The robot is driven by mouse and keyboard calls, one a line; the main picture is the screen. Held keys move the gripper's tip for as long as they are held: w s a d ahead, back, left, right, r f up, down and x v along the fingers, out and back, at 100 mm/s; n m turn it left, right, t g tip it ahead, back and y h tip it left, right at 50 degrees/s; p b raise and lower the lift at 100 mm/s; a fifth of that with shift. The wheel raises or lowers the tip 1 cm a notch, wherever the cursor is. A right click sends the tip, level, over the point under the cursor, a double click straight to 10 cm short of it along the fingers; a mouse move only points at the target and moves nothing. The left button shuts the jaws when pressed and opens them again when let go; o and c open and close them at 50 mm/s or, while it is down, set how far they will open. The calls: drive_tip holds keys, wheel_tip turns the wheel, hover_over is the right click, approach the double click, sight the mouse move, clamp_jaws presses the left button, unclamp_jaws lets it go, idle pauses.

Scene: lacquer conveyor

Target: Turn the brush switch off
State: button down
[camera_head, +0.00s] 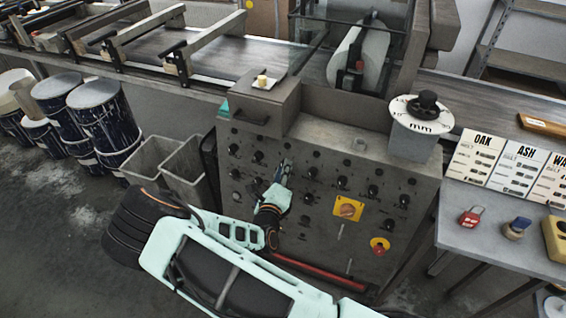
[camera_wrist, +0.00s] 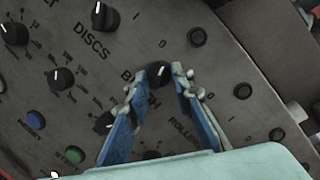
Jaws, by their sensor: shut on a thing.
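The brush switch (camera_wrist: 156,74) is a round black knob on the grey control panel (camera_head: 330,170). In the wrist view its label, partly covered by a finger, starts with B, and "I" and "0" are printed above it. A white line on the knob points up and slightly right; I cannot tell its exact setting. My gripper (camera_wrist: 165,78) has its two blue fingers on either side of this knob, closed on it. In the head view my gripper (camera_head: 284,172) is at the panel's middle left and hides the knob.
A discs knob (camera_wrist: 105,16) is just up-left of the brush switch. Blue (camera_wrist: 36,120) and green (camera_wrist: 74,155) buttons are lower left. The panel also carries a yellow-plated rotary switch (camera_head: 348,208) and a red emergency stop (camera_head: 380,246). Grey bins (camera_head: 185,165) stand left.

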drive_tip(key=shift+d+n+p, duration=0.1)
drive_tip(key=shift+n+p, duration=0.6)
drive_tip(key=c, duration=1.7)
unclamp_jaws()
drive_tip(key=v, duration=1.2)
drive_tip(key=shift+r, duration=0.15)
